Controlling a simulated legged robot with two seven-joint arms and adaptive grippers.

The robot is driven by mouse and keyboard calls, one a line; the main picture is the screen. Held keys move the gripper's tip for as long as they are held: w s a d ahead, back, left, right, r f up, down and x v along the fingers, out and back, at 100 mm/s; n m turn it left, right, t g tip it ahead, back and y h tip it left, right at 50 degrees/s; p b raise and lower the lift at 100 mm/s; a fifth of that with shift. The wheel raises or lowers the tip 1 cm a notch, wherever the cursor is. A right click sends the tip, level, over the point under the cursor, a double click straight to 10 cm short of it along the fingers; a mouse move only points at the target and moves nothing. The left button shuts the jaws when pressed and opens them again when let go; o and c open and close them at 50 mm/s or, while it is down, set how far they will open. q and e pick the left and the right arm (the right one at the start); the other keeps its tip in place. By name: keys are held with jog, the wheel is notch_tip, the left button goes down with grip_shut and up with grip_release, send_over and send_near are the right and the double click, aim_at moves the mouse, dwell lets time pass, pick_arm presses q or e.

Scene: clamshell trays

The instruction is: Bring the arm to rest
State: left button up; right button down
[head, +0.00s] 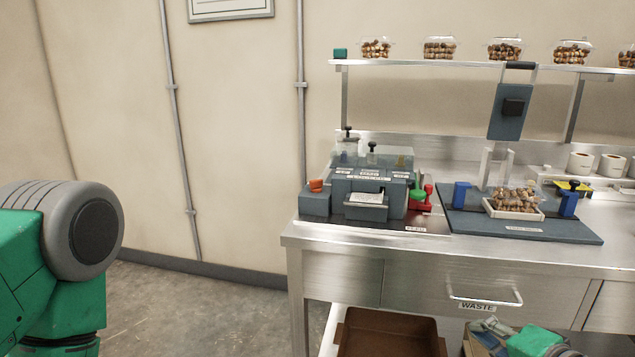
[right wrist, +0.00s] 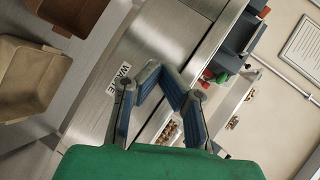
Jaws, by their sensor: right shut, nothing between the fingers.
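My right arm's green wrist shows at the bottom right of the head view, with the right gripper (head: 488,332) low in front of the bench. In the right wrist view my right gripper (right wrist: 161,72) is shut, its fingertips together and nothing held. The steel bench front and the WASTE label (right wrist: 119,78) lie beyond the fingers there. My left arm's green and grey links show at the left edge of the head view. The left gripper is out of view.
The bench (head: 400,270) carries a labelled machine (head: 368,190) and a blue press station (head: 525,228) with a filled clamshell tray (head: 514,203). A brown bin (head: 390,335) stands below; two bins show in the right wrist view. The floor at left is clear.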

jog(key=s+a+f+n+g, duration=0.2)
jog(key=s+f+n+g, duration=0.15)
jog(key=s+f, duration=0.35)
jog(key=s+a+f+n+g, duration=0.3)
jog(key=s+f+g, duration=0.15)
jog(key=f, duration=0.45)
jog(key=s+d+f+n+g+h, duration=0.2)
jog(key=s+d+f+n, duration=0.1)
jog(key=s, duration=0.4)
jog(key=s+d+f+n+g+h, duration=0.2)
jog(key=s+d+f+n, duration=0.1)
jog(key=s+f, duration=0.2)
jog(key=s, duration=0.2)
jog(key=shift+s+f, duration=0.15)
jog(key=shift+s, duration=0.25)
jog(key=shift+w, duration=0.15)
